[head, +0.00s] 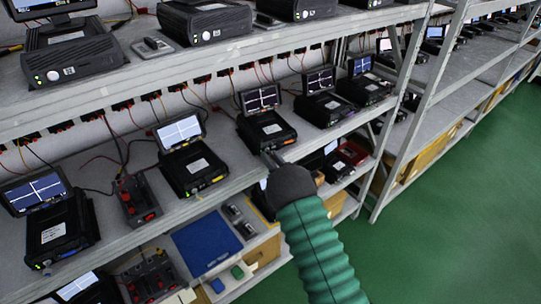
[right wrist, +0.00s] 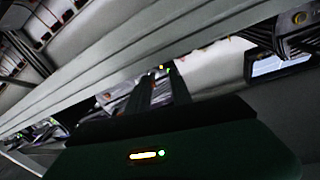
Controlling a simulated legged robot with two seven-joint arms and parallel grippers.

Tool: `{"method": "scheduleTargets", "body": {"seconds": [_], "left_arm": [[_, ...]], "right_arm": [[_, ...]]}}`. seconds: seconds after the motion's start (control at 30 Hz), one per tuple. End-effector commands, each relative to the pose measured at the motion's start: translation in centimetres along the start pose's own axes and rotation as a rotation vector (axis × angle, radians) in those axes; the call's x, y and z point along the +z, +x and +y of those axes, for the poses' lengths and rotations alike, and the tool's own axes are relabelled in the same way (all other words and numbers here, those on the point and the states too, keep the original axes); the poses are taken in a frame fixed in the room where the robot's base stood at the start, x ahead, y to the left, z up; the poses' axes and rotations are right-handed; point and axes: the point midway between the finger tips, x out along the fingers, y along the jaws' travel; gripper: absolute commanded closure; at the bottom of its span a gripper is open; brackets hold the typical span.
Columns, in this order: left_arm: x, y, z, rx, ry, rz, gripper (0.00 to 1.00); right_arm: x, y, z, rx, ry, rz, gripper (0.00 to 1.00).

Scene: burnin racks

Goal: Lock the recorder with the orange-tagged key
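Several black recorders with small raised screens stand in a row on the middle shelf; I cannot tell which one the task means. My right gripper (head: 271,157) comes in on a green sleeved arm and reaches the shelf's front edge, just in front of one recorder (head: 266,131). Its dark fingers also show in the right wrist view (right wrist: 160,85), pointing towards the shelf edge. They look close together, but whether they hold anything is hidden. I cannot make out the orange-tagged key in either view. My left gripper is not in view.
The middle shelf (head: 122,236) also carries a black and red device (head: 137,200). An upper shelf (head: 150,75) overhangs the recorders. A blue mat (head: 206,243) lies on the shelf below. A rack upright (head: 402,120) stands to the right, with open green floor (head: 470,220) beyond.

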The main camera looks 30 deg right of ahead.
Motion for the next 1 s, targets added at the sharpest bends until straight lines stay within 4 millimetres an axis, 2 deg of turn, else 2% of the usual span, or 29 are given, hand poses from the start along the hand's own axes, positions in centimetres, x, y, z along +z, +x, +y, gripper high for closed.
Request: {"method": "scheduleTargets", "body": {"seconds": [0.23,0.43,0.47,1.0], "left_arm": [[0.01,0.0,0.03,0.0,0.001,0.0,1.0],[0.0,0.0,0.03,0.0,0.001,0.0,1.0],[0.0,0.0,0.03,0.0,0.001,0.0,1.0],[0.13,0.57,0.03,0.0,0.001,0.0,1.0]], "right_arm": [[-0.01,0.23,0.16,0.001,0.001,0.001,0.74],[0.0,0.18,0.01,0.002,-0.001,0.0,0.98],[-0.01,0.16,0.0,0.003,-0.001,0.0,1.0],[0.11,0.03,0.08,0.001,-0.038,0.001,1.0]]}}
